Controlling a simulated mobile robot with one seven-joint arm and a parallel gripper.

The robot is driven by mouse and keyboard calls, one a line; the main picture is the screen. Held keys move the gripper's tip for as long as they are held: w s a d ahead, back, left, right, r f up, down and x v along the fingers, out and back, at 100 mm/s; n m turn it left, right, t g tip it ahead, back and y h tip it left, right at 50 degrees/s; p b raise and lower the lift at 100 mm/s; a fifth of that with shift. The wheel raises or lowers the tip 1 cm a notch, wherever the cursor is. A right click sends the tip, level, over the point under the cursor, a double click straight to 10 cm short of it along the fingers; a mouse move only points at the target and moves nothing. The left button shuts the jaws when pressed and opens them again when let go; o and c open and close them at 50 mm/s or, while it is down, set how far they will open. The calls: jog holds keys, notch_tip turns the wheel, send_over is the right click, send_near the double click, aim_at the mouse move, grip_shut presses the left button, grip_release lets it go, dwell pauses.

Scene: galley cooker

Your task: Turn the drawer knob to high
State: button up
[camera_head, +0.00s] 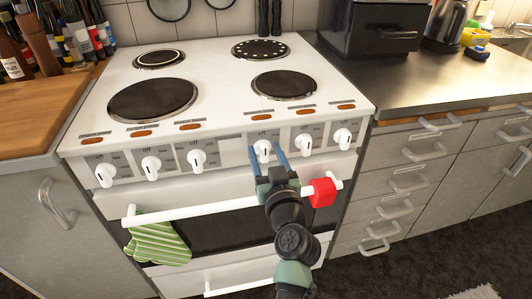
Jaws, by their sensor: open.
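The white cooker (215,72) has a row of several white knobs along its front panel. My gripper (268,152) is open at the fourth knob from the left (262,150), with one blue finger on each side of it. I cannot tell whether the fingers touch it. This knob's pointer looks roughly upright, below an "off" mark. The other knobs, such as the third from the left (197,159) and the far right one (342,137), also look upright. The labels are too small to tell which knob is for the drawer. The lower drawer (235,281) is shut, partly hidden by my arm.
The white oven handle bar (170,213) runs below the knobs, behind my arm. A green striped mitt (157,242) and a red thing (323,192) hang on it. Bottles (85,32) stand at the back left. A steel counter (430,85) lies right of the cooker.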

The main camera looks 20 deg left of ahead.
grip_shut()
jog(key=shift+m, duration=0.3)
jog(key=m, duration=0.3)
jog(key=shift+w+d+m+b, duration=0.1)
jog(key=shift+d+m+b, duration=0.15)
jog(key=shift+m+b, duration=0.15)
jog(key=shift+w+d+f+m+p, duration=0.1)
jog(key=shift+f+m+p, duration=0.2)
jog(key=shift+m, duration=1.95)
jog(key=shift+w+d+f+m+p, duration=0.1)
jog(key=shift+m+p, duration=0.25)
jog(key=shift+m, duration=1.95)
jog(key=shift+w+d+f+m+p, duration=0.1)
jog(key=shift+f+m+p, duration=0.2)
jog(key=shift+m, duration=1.95)
jog(key=shift+s, duration=0.1)
